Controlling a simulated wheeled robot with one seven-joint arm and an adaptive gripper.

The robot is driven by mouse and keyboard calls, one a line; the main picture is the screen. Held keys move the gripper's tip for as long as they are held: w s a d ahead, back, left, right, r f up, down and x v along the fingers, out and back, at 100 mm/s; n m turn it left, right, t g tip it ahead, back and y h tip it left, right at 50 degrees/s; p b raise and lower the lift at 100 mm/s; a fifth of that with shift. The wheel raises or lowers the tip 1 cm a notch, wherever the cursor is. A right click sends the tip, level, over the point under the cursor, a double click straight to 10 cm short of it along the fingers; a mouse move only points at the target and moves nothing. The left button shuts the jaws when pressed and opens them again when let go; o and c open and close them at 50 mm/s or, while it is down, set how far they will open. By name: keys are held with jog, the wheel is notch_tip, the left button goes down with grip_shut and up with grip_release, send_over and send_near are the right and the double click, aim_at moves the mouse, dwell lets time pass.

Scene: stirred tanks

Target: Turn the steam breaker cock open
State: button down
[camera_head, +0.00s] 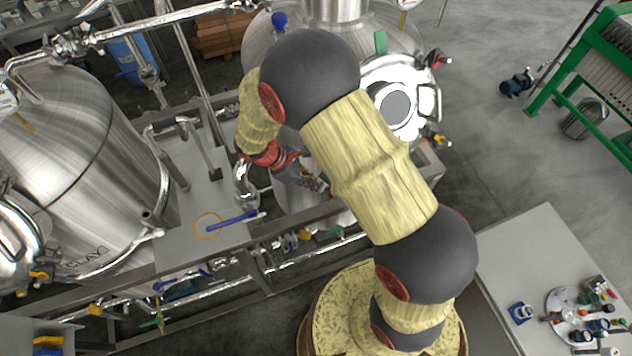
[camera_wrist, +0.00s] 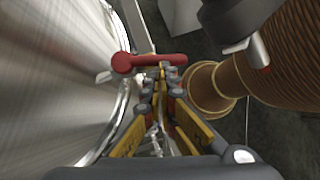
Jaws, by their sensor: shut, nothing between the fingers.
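A red lever handle (camera_wrist: 150,62) lies crosswise just beyond my fingertips in the wrist view, with its round hub at the left near the steel tank wall. It appears to be the cock's handle, but no label is readable. My gripper (camera_wrist: 163,76) is shut and empty, its fingertips overlapping the handle's right half in the picture. I cannot tell whether they touch it. In the head view my gripper (camera_head: 320,186) is low in front of the middle tank (camera_head: 408,28), and my arm hides much of that area. The red lever cannot be made out there.
A second steel tank (camera_head: 60,140) stands at the left, with a steel platform carrying a blue lever (camera_head: 232,220) between. Pipes and a frame rail (camera_head: 200,262) run below my gripper. A grey table (camera_head: 530,260) with small parts is at right.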

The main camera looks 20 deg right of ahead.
jog(key=shift+s+d+f+n+t+b, duration=0.25)
jog(key=shift+s+d+n+t+b, duration=0.25)
jog(key=shift+d, duration=0.25)
jog(key=shift+w+a, duration=0.5)
jog(key=shift+w, duration=0.15)
jog(key=s+a+f+v, duration=0.1)
jog(key=v, duration=1.2)
jog(key=shift+a+r, duration=0.3)
jog(key=shift+a, duration=0.15)
